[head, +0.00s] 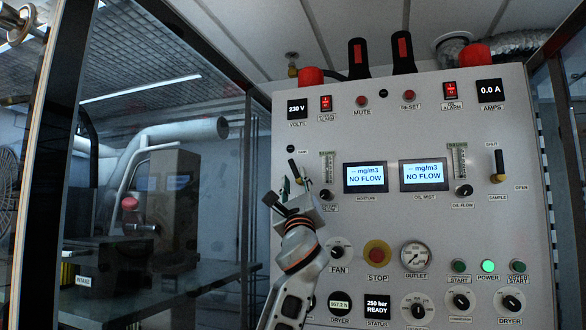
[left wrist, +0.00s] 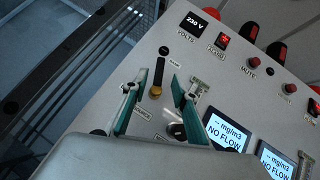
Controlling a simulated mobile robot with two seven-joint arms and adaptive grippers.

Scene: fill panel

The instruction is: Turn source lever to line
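The source lever (head: 293,171) is at the upper left of the grey panel. It has a black handle and a brass hub, and its lower part is partly hidden by my gripper in the head view. My left gripper (head: 285,188) is at the lever. In the left wrist view its green-padded fingers (left wrist: 154,85) are spread on either side of the hub, with gaps visible. My right gripper is not in view.
A flow gauge (head: 328,167) and a knob (head: 326,194) are just right of the lever. Two "NO FLOW" displays (head: 365,177) are further right. A similar sample lever (head: 499,165) is at the far right. A red-yellow stop button (head: 377,253) is lower down.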

